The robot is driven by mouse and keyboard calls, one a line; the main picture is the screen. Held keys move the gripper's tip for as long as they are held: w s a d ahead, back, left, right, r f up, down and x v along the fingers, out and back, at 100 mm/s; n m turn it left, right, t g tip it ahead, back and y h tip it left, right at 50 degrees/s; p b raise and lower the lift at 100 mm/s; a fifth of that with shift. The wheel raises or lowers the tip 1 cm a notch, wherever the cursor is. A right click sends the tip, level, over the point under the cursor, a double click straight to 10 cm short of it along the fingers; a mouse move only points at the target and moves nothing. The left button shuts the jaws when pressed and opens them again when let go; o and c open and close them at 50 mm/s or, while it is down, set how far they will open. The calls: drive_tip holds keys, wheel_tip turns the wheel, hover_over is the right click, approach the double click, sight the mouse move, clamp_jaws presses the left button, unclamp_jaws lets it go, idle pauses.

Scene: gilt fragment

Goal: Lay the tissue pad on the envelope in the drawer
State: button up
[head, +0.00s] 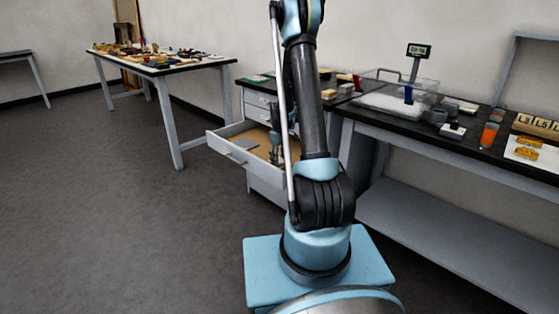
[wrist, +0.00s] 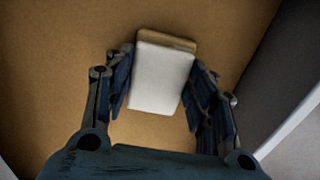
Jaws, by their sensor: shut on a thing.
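The tissue pad (wrist: 160,80) is a white rectangular block between my gripper's fingers in the wrist view. My gripper (wrist: 160,88) is shut on it, one finger at each side. A tan-brown flat piece, which looks like the envelope (wrist: 168,39), shows beyond the pad's far edge; the rest of it is hidden under the pad. I cannot tell whether the pad touches it. The open drawer (head: 228,149) is left of my arm in the head view, with my gripper (head: 275,150) reaching down inside. Its tan floor (wrist: 60,60) fills most of the wrist view.
The drawer's grey side wall (wrist: 285,75) rises at the right of the wrist view. The cabinet top, left of the scale (head: 418,52) and clear bin, holds small items. A bench (head: 490,170) runs along the right. A cluttered table (head: 160,66) stands at back left. The floor at left is clear.

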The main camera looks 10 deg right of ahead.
sight(280, 160)
drive_tip(key=o, duration=0.7)
drive_tip(key=shift+o, duration=0.2)
wheel_tip(280, 160, up, 12)
drive_tip(key=s+r+m, duration=0.2)
drive_tip(key=s+r, duration=0.7)
drive_tip(key=s, duration=0.3)
drive_tip(key=s+r+m+t, duration=0.2)
drive_tip(key=s+r+m, duration=0.1)
drive_tip(key=s, duration=2)
drive_tip(key=s+f+m, duration=0.2)
drive_tip(key=s+f, duration=0.3)
drive_tip(key=s, duration=0.4)
drive_tip(key=shift+f, duration=0.4)
